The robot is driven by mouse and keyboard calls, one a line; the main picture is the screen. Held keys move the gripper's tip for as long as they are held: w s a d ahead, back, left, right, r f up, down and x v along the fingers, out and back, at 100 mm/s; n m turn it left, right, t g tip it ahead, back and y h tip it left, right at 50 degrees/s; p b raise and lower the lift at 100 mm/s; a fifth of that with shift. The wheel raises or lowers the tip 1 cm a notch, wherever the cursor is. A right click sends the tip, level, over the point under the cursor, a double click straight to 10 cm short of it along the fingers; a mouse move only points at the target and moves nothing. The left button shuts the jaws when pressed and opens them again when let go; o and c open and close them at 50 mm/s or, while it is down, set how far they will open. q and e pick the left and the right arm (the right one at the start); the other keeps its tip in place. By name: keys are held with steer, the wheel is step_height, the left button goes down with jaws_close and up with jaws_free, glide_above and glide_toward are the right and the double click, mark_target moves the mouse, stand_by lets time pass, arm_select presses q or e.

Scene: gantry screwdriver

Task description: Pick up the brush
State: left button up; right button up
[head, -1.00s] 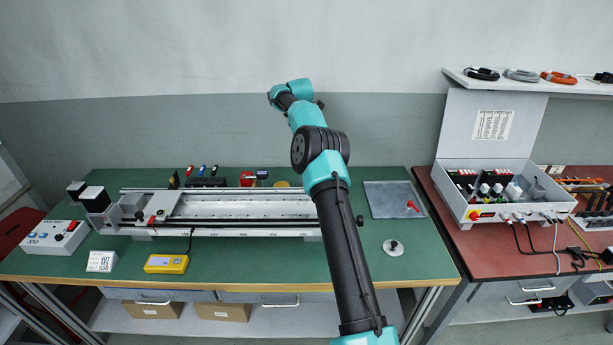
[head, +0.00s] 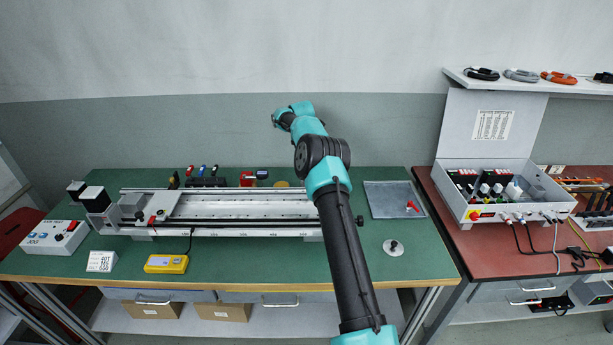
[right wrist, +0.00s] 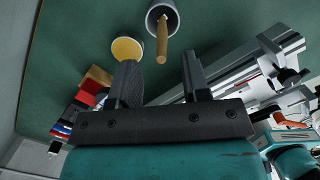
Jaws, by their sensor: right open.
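The brush shows in the right wrist view as a wooden handle (right wrist: 162,42) sticking out of a grey round cup (right wrist: 151,20). Its bristle end is hidden inside the cup. My right gripper (right wrist: 161,72) is open and empty, its two fingers apart. In that picture the handle lies just beyond the fingertips, roughly in line with the gap and not touching them. In the head view I cannot make out the brush or cup, and my right arm covers part of the bench. My left gripper is not in view.
A yellow round tin (right wrist: 127,48) sits beside the cup. A long metal gantry rail (head: 240,208) runs along the green bench (head: 240,265). A grey tray (head: 385,200) with a red item lies right of my arm. A yellow box (head: 166,264) stands at the front.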

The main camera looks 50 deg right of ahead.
steer(key=shift+d+f, duration=0.2)
steer(key=shift+f, duration=0.95)
steer(key=shift+d+f, duration=0.15)
steer(key=shift+f, duration=0.95)
steer(key=shift+c, duration=0.4)
jaws_close()
